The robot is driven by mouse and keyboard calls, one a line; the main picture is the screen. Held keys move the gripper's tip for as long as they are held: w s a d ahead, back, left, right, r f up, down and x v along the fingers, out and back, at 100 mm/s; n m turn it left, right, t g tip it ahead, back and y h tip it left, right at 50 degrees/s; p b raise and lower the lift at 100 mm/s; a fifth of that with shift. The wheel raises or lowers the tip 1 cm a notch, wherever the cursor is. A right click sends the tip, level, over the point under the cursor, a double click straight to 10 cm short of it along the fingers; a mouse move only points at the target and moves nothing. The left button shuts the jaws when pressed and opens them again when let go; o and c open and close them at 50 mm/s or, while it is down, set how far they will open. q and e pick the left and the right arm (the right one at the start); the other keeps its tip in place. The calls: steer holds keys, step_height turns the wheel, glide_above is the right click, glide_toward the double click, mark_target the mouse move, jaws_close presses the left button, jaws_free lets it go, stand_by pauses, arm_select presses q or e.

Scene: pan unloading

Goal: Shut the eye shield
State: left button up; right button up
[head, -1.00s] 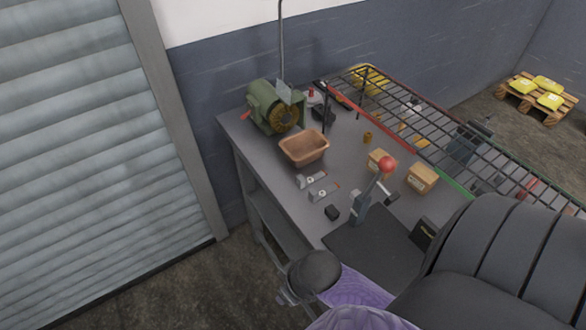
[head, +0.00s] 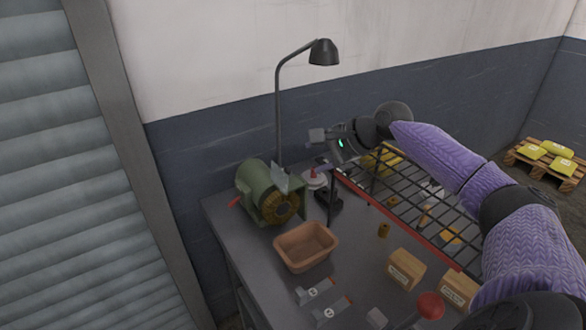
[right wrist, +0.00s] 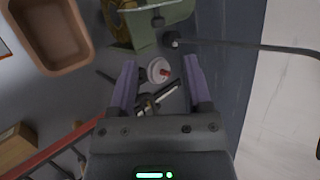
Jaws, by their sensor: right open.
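The green bench grinder (head: 262,197) stands at the back left of the bench. Its clear eye shield (head: 280,177) stands raised above the brown wheel (head: 279,207), tilted up. My right gripper (head: 313,171) hangs in the air to the right of the shield, apart from it, open and empty. The grinder (right wrist: 158,24) is at the top there; I cannot make out the shield clearly. My left gripper is out of view.
A lamp (head: 278,110) rises behind the grinder. A brown bin (head: 306,247) sits in front of it. A wire rack (head: 400,208) with a red front edge is to the right. Cardboard boxes (head: 405,270) and a red-knobbed lever (head: 430,306) are nearer. Bare benchtop shows around the bin.

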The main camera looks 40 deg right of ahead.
mark_target(288, 170)
steer(key=x, duration=0.2)
steer(key=b+x, duration=0.1)
steer(key=x, duration=0.5)
steer(key=shift+a, duration=0.4)
jaws_close()
